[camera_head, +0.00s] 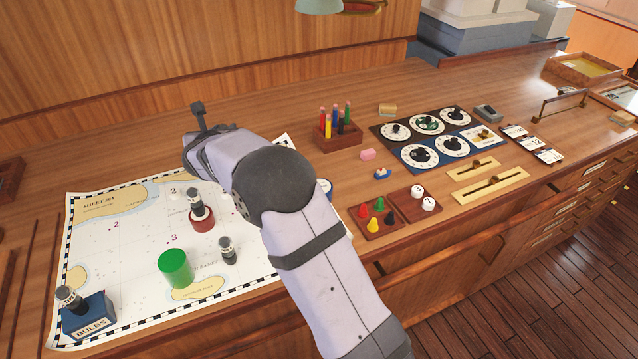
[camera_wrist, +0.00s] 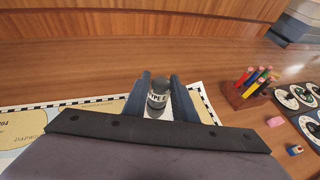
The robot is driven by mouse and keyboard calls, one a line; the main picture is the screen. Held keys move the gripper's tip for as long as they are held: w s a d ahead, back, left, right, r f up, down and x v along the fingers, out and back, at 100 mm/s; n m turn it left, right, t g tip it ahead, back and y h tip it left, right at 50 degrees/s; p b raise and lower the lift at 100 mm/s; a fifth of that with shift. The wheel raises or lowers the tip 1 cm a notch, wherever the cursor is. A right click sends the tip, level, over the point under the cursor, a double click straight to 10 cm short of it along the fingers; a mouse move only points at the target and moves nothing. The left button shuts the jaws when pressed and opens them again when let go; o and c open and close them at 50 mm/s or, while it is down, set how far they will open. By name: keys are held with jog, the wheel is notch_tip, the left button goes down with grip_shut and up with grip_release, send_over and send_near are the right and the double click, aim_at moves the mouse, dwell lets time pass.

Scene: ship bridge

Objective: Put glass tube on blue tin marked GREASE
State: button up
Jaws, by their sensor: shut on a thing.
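My gripper (camera_wrist: 158,92) is shut on a glass tube (camera_wrist: 157,97) with a grey top and a pale lettered band, held upright between the two blue-grey fingers in the wrist view. No GREASE marking is readable. A small part of a round blue-and-white thing (camera_head: 325,186) shows beside my arm at the chart's right side; I cannot tell whether it is the blue tin.
On the chart (camera_head: 120,260) stand a red tin (camera_head: 202,223) with a tube on it, a green tin (camera_head: 175,268), a loose dark tube (camera_head: 228,251) and a blue BULBS box (camera_head: 90,318) bearing another tube. A pencil block (camera_head: 338,137) and dial panels (camera_head: 420,155) lie right.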

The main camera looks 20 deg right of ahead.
jog(key=s+d+r+m+g+h, duration=0.25)
jog(key=d+m+h, duration=0.25)
jog(key=d, duration=0.7)
jog(key=s+d+m+g+h, duration=0.4)
jog(key=s+d+m+g, duration=0.35)
jog(key=s, duration=0.55)
jog(key=shift+d+f+p, duration=0.2)
jog(key=shift+f+p, duration=0.75)
jog(key=shift+f, duration=1.5)
jog(key=shift+d+f+p, duration=0.2)
jog(key=shift+f+p, duration=0.7)
jog(key=shift+f, duration=1.5)
jog(key=shift+f, duration=0.2)
jog(key=o, duration=1)
jog(key=shift+o, duration=0.2)
